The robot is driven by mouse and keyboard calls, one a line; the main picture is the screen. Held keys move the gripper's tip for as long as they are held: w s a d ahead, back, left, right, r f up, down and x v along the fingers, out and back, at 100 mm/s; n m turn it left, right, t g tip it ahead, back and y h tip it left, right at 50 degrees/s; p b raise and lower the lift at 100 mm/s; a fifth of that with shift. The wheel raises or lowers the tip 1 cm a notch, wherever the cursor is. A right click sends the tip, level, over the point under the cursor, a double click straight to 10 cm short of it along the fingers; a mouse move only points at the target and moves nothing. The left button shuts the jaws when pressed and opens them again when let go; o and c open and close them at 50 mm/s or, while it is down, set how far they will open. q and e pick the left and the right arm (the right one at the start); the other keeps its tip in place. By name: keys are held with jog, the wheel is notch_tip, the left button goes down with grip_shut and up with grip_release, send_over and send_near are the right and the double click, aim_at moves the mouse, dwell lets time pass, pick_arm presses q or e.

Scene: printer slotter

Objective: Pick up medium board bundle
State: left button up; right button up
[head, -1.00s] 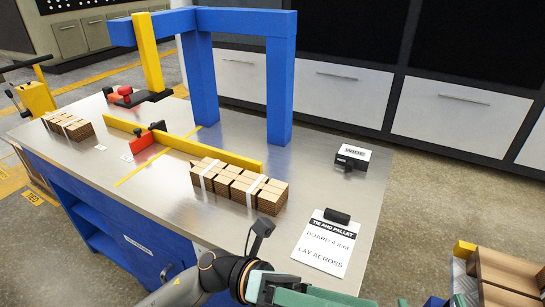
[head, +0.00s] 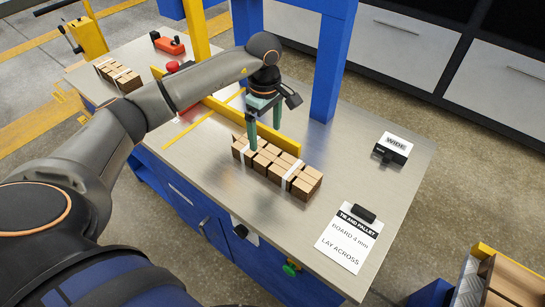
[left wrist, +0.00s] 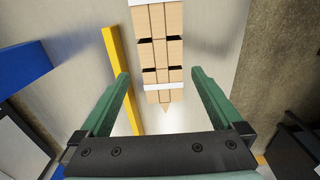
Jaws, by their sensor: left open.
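A bundle of brown boards (head: 276,168) with white straps lies on the metal worktable, in front of a yellow fence. Another strapped bundle (head: 118,76) lies at the table's far left; no label tells which one is medium. My left gripper (head: 264,128), with green fingers, points down over the left part of the nearer bundle. It is open. In the left wrist view, that bundle (left wrist: 160,52) runs up between and beyond the fingertips (left wrist: 160,72). Nothing is held, and contact cannot be made out. My right gripper is not in view.
The yellow fence (head: 284,138) runs close behind the bundle, and a blue frame post (head: 329,85) stands behind that. A box marked WIDE (head: 394,149) and a sign card (head: 349,238) lie to the right.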

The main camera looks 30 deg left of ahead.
aim_at(268, 154)
pick_arm(q)
notch_tip(268, 154, down, 4)
jog(key=shift+r, duration=0.2)
jog(key=shift+s+d+f+p, duration=0.1)
jog(key=shift+d+f+p, duration=0.1)
jog(key=shift+f, duration=0.7)
jog(key=shift+d+f+p, duration=0.1)
jog(key=shift+f+p, duration=0.05)
jog(key=shift+f, duration=0.75)
jog(key=shift+s+d+f+p, duration=0.1)
jog(key=shift+f+p, duration=0.1)
jog(key=shift+f, duration=0.7)
jog(key=shift+c, duration=0.2)
jog(key=c, duration=1.1)
jog(key=shift+w, duration=0.1)
jog(key=shift+r, duration=0.15)
